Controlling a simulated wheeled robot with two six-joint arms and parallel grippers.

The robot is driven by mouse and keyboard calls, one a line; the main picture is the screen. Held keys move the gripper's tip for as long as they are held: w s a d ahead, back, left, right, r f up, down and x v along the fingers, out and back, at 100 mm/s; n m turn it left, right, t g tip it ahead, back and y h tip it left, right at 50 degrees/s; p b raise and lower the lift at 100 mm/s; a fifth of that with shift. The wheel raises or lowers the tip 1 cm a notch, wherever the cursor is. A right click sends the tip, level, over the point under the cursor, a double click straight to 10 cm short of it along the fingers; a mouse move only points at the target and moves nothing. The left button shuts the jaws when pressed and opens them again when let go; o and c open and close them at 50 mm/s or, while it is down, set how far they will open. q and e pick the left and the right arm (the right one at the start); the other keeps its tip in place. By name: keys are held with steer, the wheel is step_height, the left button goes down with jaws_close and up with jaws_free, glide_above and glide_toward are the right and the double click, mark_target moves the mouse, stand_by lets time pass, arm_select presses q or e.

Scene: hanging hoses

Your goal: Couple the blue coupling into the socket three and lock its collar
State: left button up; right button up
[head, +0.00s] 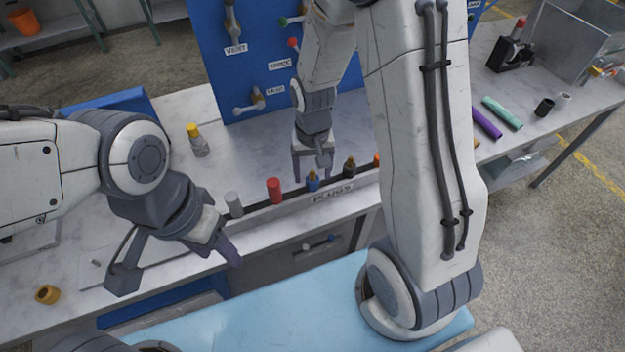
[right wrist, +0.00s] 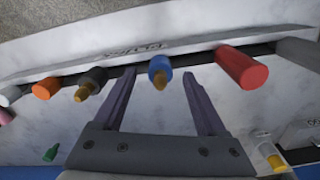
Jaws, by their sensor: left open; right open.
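The blue coupling (head: 313,183) has a tan tip and sits in a rack strip along the front of the bench. It also shows in the right wrist view (right wrist: 159,68), between the fingertips of my right gripper (right wrist: 160,76). My right gripper (head: 312,176) is open above the rack, its fingers apart on either side of the blue coupling, not shut on it. My left gripper (head: 178,270) is open and empty over the front left of the bench. The blue panel (head: 213,60) carries labelled fittings; I cannot tell which is socket three.
Beside the blue coupling stand a red plug (head: 274,190), a grey one (head: 234,204) and a black one (head: 349,168). A yellow-capped fitting (head: 197,140) stands behind. Purple (head: 487,122) and green (head: 502,112) cylinders lie at right. An orange ring (head: 47,294) lies front left.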

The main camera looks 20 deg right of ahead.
steer(key=shift+f, duration=0.65)
jaws_close()
steer(key=shift+r, duration=0.15)
